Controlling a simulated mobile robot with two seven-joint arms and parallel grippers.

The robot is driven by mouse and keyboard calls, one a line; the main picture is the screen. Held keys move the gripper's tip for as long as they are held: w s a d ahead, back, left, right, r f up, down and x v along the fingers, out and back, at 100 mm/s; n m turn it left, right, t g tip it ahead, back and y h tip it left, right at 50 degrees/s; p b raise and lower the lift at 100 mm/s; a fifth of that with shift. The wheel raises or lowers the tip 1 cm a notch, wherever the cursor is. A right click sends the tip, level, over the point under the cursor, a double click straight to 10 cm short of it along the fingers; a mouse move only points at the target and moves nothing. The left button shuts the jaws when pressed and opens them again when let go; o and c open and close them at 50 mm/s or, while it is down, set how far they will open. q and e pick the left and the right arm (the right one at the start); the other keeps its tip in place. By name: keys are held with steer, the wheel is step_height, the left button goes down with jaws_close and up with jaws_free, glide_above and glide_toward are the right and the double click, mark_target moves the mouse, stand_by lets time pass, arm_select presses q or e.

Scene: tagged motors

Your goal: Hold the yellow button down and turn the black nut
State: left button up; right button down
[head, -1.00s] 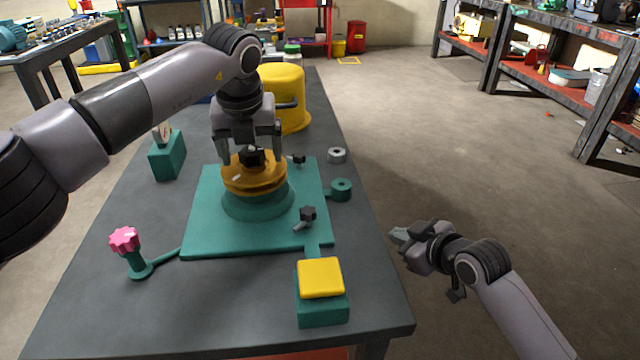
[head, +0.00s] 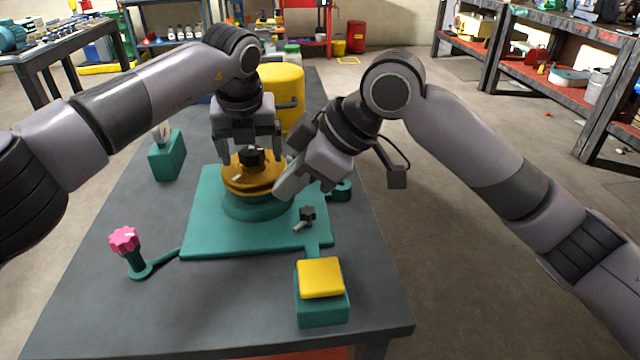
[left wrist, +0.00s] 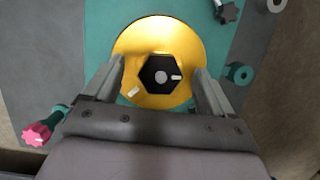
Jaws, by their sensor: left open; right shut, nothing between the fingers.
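The black nut (head: 252,156) is a hexagon on the round golden disc (head: 240,181) of the teal base. In the left wrist view the nut (left wrist: 153,66) has a white mark pointing right, and the disc has another at its lower left. My left gripper (head: 249,148) is open above the disc, its fingers on either side of the nut, apart from it. The yellow button (head: 320,277) is a square cap on a teal box at the near right, with nothing on it. My right gripper (head: 283,190) is shut and empty, pointing down-left beside the disc, away from the button.
A pink knob (head: 124,240) stands on a teal post at the left. A small black knob with a lever (head: 307,214) is on the teal plate (head: 215,240). A teal gauge box (head: 167,158) and a yellow canister (head: 284,88) stand behind. The near table is clear.

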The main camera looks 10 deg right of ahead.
steer(key=s+d+r+n+g+h, duration=0.25)
steer(key=s+r+h, duration=0.4)
steer(key=s, duration=0.35)
steer(key=shift+g+h, duration=0.25)
steer(key=shift+h, duration=0.1)
steer(key=shift+w+d+f, duration=0.1)
steer(key=shift+f, duration=1.5)
steer(key=shift+w+d+f, duration=0.1)
steer(key=shift+f, duration=1.5)
steer(key=shift+a, duration=0.1)
